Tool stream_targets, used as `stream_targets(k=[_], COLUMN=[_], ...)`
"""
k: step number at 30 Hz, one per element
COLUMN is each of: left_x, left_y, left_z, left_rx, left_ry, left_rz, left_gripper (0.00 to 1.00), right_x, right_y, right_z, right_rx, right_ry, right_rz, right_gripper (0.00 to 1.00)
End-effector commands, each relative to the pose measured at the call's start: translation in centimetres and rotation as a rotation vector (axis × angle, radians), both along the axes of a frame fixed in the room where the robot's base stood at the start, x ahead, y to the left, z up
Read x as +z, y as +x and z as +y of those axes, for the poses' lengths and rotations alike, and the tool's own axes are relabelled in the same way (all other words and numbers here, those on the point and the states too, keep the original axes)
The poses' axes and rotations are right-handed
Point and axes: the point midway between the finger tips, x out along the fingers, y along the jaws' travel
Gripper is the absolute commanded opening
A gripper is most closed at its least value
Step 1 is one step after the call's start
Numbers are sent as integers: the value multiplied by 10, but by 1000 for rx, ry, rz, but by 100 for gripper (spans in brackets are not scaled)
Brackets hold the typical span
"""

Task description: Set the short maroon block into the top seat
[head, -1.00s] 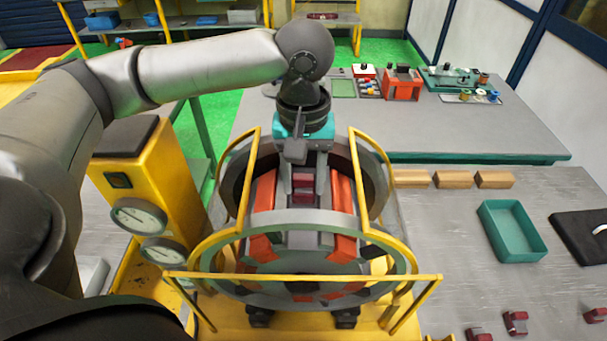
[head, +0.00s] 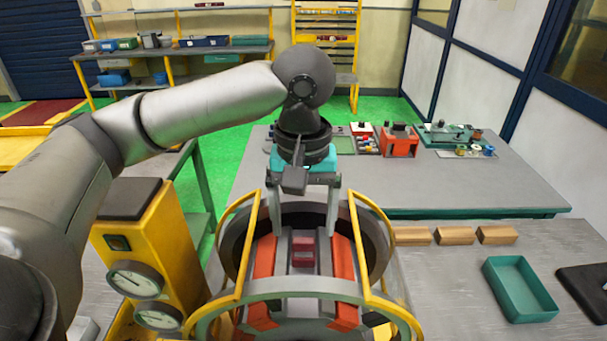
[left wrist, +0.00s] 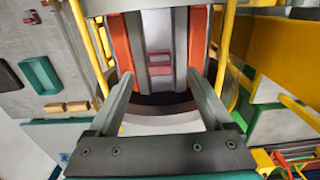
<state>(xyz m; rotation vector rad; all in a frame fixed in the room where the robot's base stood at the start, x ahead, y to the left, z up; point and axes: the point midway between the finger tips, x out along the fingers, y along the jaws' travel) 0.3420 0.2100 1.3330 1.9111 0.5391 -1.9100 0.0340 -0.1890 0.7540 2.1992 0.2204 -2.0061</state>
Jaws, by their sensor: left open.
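The maroon block (head: 303,243) lies in the grey channel of the stator, between two orange side pieces; it looks seated, but the exact fit is too small to tell. It also shows in the left wrist view (left wrist: 158,63). The ring-shaped stator (head: 237,240) stands inside a yellow frame. My left gripper (head: 304,232) is open and empty, its fingers pointing down, apart on either side of the channel and clear of the block. In the left wrist view its fingertips (left wrist: 158,76) spread wide with the block beyond them. My right gripper is not in view.
Yellow frame bars (head: 361,240) rise close around the stator. A yellow cabinet with gauges (head: 150,245) stands at left. At right are a teal tray (head: 519,289), wooden blocks (head: 455,235) and a black mat (head: 585,290). Another maroon piece (left wrist: 31,17) lies on the table.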

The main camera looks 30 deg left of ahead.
Motion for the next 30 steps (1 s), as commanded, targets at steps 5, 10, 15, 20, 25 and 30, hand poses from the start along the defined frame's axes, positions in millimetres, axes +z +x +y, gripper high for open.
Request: stream_targets(k=[5,10,15,20,25,30], left_x=[47,78,90,96,97,97], left_y=[1,1,0,0,0,0], left_z=[-1,0,0,0,0,0], left_rx=[-2,0,0,1,1,1], left_ry=[-2,0,2,1,0,0], left_rz=[-6,-4,-3,-1,0,0], left_gripper=[84,84,84,84,84,84], right_x=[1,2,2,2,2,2], right_y=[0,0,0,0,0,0], right_z=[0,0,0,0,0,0], right_rx=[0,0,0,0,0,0], right_ry=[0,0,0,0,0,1], right_rz=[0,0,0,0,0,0], right_gripper=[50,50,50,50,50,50])
